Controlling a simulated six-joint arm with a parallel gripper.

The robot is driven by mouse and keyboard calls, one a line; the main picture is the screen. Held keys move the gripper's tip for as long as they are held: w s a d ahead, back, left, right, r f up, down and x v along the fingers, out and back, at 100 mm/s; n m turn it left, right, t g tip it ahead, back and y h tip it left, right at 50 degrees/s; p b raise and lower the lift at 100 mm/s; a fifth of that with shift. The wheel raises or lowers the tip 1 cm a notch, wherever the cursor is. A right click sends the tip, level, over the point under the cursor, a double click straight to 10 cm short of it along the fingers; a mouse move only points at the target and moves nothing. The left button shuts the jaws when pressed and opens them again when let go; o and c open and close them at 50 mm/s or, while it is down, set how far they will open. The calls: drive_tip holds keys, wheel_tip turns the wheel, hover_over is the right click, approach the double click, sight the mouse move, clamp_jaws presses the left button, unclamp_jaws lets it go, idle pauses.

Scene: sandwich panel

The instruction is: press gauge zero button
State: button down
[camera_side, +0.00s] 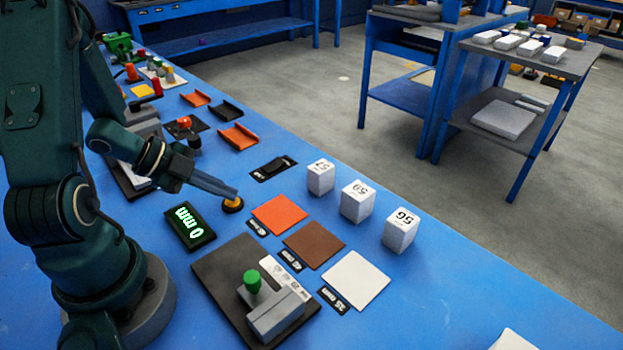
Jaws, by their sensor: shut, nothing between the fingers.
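The gauge display (190,227) is a dark box lying on the blue bench and reads "0 mm" in green. A round yellow button (233,204) on a dark base sits just right of the display. My gripper (234,194) is shut and empty. It points down to the right, with its fingertips at the top of the yellow button, touching it or very close. The fingertips hide part of the button. The gauge (277,315), a grey block with a green knob (252,281), stands on a dark plate (215,265) at the front.
Orange (279,215), brown (314,245) and white (356,280) squares lie right of the button, with small labels beside them. Three white numbered blocks (357,201) stand behind them. The right of the bench is mostly clear.

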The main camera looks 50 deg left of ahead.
sight(226, 202)
drive_tip(key=shift+r, duration=0.7)
drive_tip(key=shift+r, duration=0.1)
drive_tip(key=shift+r, duration=2.45)
